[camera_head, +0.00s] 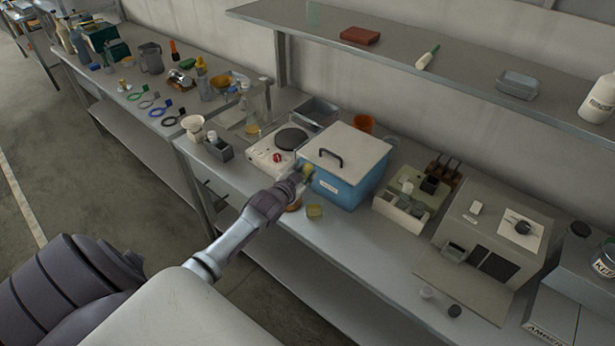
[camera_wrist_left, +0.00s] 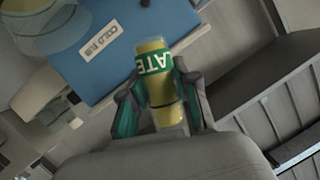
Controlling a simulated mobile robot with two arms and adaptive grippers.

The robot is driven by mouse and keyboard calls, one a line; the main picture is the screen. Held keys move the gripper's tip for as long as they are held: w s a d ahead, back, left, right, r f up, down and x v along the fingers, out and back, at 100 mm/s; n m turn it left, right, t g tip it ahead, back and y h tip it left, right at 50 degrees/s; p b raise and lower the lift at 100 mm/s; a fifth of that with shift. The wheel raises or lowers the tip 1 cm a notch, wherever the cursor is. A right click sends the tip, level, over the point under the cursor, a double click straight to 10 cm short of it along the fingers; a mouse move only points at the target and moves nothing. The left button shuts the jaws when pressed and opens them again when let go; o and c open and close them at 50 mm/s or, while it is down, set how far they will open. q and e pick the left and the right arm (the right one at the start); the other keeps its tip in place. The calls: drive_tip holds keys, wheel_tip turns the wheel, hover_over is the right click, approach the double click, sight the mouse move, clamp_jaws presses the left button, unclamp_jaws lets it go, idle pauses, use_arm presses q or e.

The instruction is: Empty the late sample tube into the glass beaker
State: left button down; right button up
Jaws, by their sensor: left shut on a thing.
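My left gripper (camera_head: 305,174) is shut on the late sample tube. In the left wrist view the tube (camera_wrist_left: 155,92) is yellow, with a green band reading LATE upside down, and sits between the two fingers (camera_wrist_left: 160,108). In the head view only a small yellowish part of the tube shows at the fingertips. My right gripper is not in view.
The blue cold box (camera_head: 343,187) with a pale lid stands right behind the gripper. A hot plate (camera_head: 275,152) is to its left. A white rack box (camera_head: 402,212) and a grey instrument (camera_head: 490,235) stand to the right.

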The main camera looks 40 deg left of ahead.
use_arm(q)
drive_tip(key=shift+w+a+f+m+t+y+b, duration=0.1)
drive_tip(key=shift+a+f+m+t+y+b, duration=0.3)
drive_tip(key=shift+b, duration=0.6)
drive_tip(key=shift+a+m+b, duration=0.35)
drive_tip(key=shift+m+b, duration=0.35)
drive_tip(key=shift+b, duration=0.55)
drive_tip(key=shift+w+a+f+m+t+y+b, duration=0.1)
drive_tip(key=shift+a+m+t+y+b, duration=0.3)
drive_tip(key=shift+b, duration=0.75)
drive_tip(key=shift+w+a+f+m+t+y+b, duration=0.1)
drive_tip(key=shift+m+t+b, duration=0.2)
drive_tip(key=shift+m+b, duration=0.6)
drive_tip(key=shift+a+r+m+t+h+b, duration=0.1)
drive_tip(key=shift+r+m+t+h+b, duration=0.5)
drive_tip(key=shift+m+b, duration=1.8)
drive_tip(key=shift+a+r+m+t+h+b, duration=0.1)
drive_tip(key=shift+m+t+b, duration=1.15)
drive_tip(key=shift+b, duration=2.2)
drive_tip(key=shift+a+r+m+t+h+b, duration=0.1)
drive_tip(key=shift+r+m+t+h+b, duration=0.4)
drive_tip(key=shift+m+b, duration=2)
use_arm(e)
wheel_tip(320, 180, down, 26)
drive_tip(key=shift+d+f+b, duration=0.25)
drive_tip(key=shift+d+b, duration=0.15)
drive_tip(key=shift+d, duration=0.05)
